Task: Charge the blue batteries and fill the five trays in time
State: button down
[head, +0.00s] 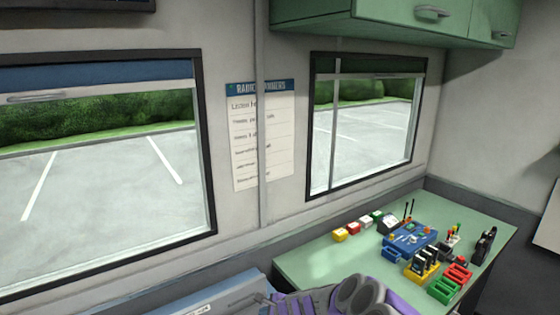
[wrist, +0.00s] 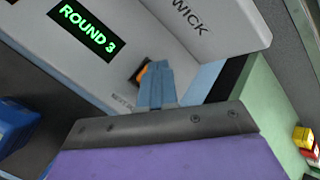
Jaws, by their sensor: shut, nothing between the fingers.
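My gripper (wrist: 158,82) is shut and empty in the wrist view, its blue-grey fingertips at an orange button (wrist: 142,73) on a white panel (wrist: 190,52). The fingers hide part of the button, and I cannot tell whether they touch it. In the head view, a green table (head: 318,262) holds small trays: a yellow one (head: 421,277) with black items standing in it, a green one (head: 443,291), a red one (head: 458,274) and a blue one (head: 391,254). A blue unit (head: 412,236) with small parts on top stands behind them. I cannot single out the blue batteries.
The panel's screen (wrist: 88,30) reads "ROUND 3". Small coloured blocks (head: 340,235) line the table's back edge by the window. A black object (head: 484,246) stands at the right. Green cabinets (head: 410,22) hang above. The table's left part is clear.

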jog(key=shift+r+p, duration=0.35)
jog(key=shift+r, duration=0.25)
notch_tip(320, 180, up, 6)
jog(key=p, duration=0.5)
dwell(0.5)
